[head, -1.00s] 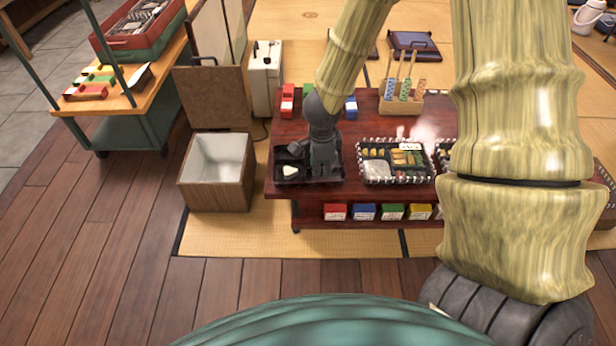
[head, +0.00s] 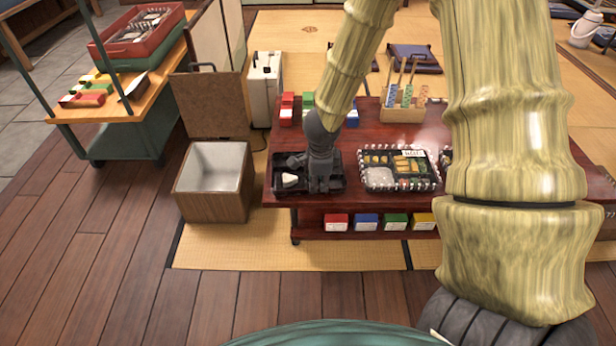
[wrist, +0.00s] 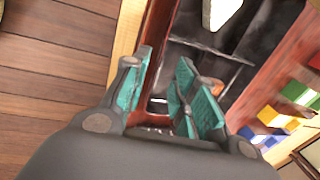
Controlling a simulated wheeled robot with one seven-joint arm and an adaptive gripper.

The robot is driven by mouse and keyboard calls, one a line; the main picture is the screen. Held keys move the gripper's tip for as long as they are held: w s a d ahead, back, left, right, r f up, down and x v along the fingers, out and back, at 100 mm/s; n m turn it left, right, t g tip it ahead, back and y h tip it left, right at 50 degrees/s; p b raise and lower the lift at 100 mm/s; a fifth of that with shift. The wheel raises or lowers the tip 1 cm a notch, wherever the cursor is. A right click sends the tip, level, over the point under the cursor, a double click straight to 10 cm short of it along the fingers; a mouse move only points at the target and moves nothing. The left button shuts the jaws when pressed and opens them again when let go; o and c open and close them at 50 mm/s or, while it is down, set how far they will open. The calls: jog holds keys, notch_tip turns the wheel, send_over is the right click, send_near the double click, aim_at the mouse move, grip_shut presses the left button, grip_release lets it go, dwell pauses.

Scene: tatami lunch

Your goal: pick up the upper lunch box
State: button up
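A black compartmented lunch box (head: 280,188) sits at the left end of the dark red table, with a white piece of food (head: 290,180) inside. I cannot tell whether it rests on another box. The wrist view shows its dark compartments (wrist: 205,62). My gripper (head: 321,190) is down at the right part of this box and hides some of it. In the wrist view, my gripper (wrist: 163,95) has its fingers spread with a gap, near the box's edge; contact is unclear. A filled, pattern-rimmed lunch box (head: 400,170) lies to the right on the table.
The dark red table (head: 370,206) has coloured boxes on its lower shelf (head: 366,222) and at its back. A wooden holder (head: 402,115) stands behind. An open-topped wooden bin (head: 213,200) stands left on the floor. My arm hides the table's right part.

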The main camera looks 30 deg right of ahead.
jog(key=shift+w+f+b, duration=0.15)
jog(key=shift+f+b, duration=0.9)
jog(key=shift+f, duration=0.2)
jog(key=shift+w+f+b, duration=0.15)
jog(key=shift+f+b, duration=0.85)
jog(key=shift+f, duration=0.25)
jog(key=shift+r, duration=0.1)
jog(key=shift+c, duration=0.4)
grip_shut()
